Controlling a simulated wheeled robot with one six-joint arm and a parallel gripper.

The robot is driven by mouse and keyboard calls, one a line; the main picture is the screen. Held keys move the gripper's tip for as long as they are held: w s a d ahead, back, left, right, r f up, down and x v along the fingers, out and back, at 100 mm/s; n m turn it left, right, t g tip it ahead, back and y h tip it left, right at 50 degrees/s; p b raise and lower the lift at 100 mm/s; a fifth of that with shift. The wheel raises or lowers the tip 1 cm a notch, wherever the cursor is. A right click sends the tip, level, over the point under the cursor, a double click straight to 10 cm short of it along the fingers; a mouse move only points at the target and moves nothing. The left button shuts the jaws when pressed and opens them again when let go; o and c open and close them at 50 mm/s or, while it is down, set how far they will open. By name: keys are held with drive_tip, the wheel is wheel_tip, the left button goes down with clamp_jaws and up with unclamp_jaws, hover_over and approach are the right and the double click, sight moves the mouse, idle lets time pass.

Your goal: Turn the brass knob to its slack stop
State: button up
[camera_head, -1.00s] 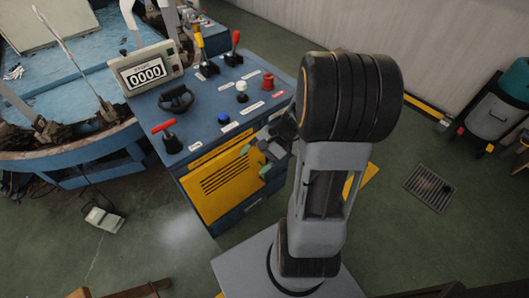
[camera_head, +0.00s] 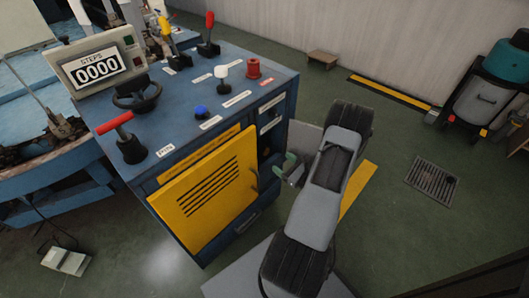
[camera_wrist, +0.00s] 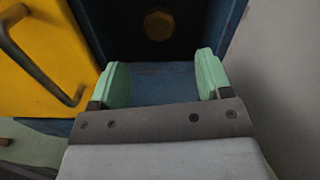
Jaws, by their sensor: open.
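The brass knob (camera_wrist: 158,25) shows as a dim, many-sided brass disc deep in a dark recess, in the upper middle of the wrist view. I cannot make out its turn position. In the head view my gripper (camera_head: 289,164) is at the right part of the blue cabinet's front, partly hidden by my arm.
A yellow door (camera_head: 208,190) with a bar handle (camera_wrist: 38,58) is left of the recess. The blue cabinet (camera_head: 285,85) carries levers, buttons, a black handwheel (camera_head: 135,92) and a display (camera_head: 97,68) reading 0000. Floor right of my arm is open around a drain grate (camera_head: 432,182).

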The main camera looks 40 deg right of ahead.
sight(267, 152)
drive_tip(key=w, duration=0.3)
drive_tip(key=w+a+b, duration=0.1)
drive_tip(key=w, duration=0.2)
drive_tip(key=w+a, duration=0.1)
drive_tip(key=w, duration=0.3)
drive_tip(key=shift+b, duration=0.4)
drive_tip(key=shift+c, duration=0.3)
drive_tip(key=c, duration=0.9)
drive_tip(key=shift+o, duration=0.2)
drive_tip(key=shift+n, duration=0.3)
